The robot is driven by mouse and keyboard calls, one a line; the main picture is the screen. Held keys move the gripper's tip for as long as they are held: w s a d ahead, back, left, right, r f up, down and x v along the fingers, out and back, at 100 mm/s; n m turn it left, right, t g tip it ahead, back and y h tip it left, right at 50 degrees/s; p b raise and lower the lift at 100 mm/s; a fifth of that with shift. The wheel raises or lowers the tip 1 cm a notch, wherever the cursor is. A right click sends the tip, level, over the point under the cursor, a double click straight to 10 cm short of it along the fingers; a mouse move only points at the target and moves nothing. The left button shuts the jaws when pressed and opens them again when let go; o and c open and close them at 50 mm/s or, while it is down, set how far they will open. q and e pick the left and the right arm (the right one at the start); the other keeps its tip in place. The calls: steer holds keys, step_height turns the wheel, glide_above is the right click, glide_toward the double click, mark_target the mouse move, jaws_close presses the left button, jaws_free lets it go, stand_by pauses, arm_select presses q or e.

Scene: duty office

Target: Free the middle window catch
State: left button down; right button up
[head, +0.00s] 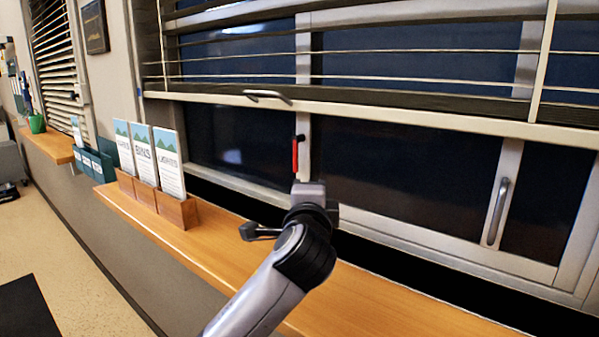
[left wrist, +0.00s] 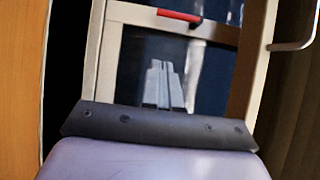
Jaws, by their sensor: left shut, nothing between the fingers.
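The window catch is a narrow red lever (head: 295,156) on the upright frame member between two dark panes, just below the blind's bottom rail. It also shows as a red bar (left wrist: 180,15) at the top of the left wrist view. My left gripper (head: 311,188) is in front of the window, a little below the red catch in the head view. In the left wrist view its fingers (left wrist: 163,85) are together and empty, with the red catch beyond them and clear of them. My arm hides part of the frame below the catch. My right gripper is not in view.
A slatted blind (head: 400,70) hangs over the upper window, with a metal handle (head: 267,96) near its bottom rail. A vertical handle (head: 497,211) is on the right frame. A leaflet holder (head: 180,212) stands on the wooden sill (head: 235,250), left of my arm.

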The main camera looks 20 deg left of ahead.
arm_select(q)
glide_toward(298, 154)
steer(key=w+d+f, duration=0.2)
steer(key=w+f, duration=0.1)
steer(key=w, duration=0.1)
steer(key=shift+w+a+p, duration=0.45)
steer(key=shift+w+a, duration=0.1)
steer(key=shift+a, duration=0.2)
steer(key=shift+w+a+p, duration=0.4)
steer(key=shift+w+a, duration=0.2)
steer(key=shift+a, duration=0.15)
